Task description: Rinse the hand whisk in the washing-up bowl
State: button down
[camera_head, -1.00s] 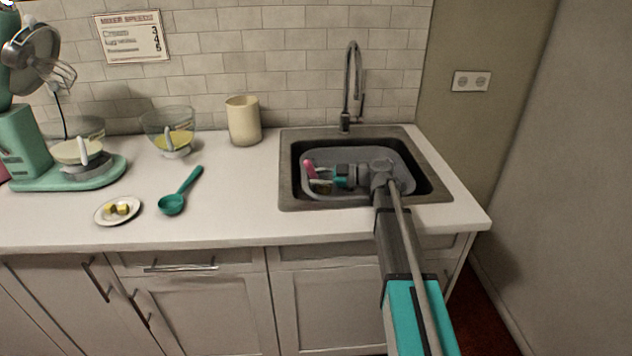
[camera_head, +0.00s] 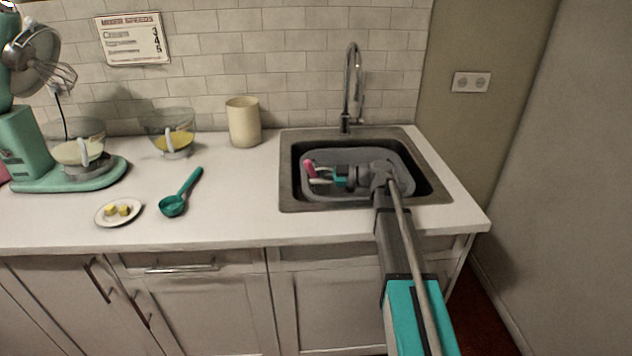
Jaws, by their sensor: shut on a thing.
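The grey washing-up bowl (camera_head: 335,155) sits inside the sink. My gripper (camera_head: 320,175) reaches down into the bowl at its left side, pointing left. It is shut on the hand whisk (camera_head: 309,168), of which only the pink handle shows clearly. The whisk's wire end is hidden below or behind my gripper, so I cannot tell how deep it is in the bowl. My wrist covers the right part of the bowl.
The sink (camera_head: 289,190) has a tall tap (camera_head: 354,85) behind it. Counter right of the scoop is clear.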

notch_tip(320, 180, up, 19)
jog(key=p, duration=1.8)
jog(key=shift+f, duration=0.15)
dwell(0.7)
dwell(2.3)
jog(key=shift+r+p, duration=2)
jog(key=shift+p, duration=0.15)
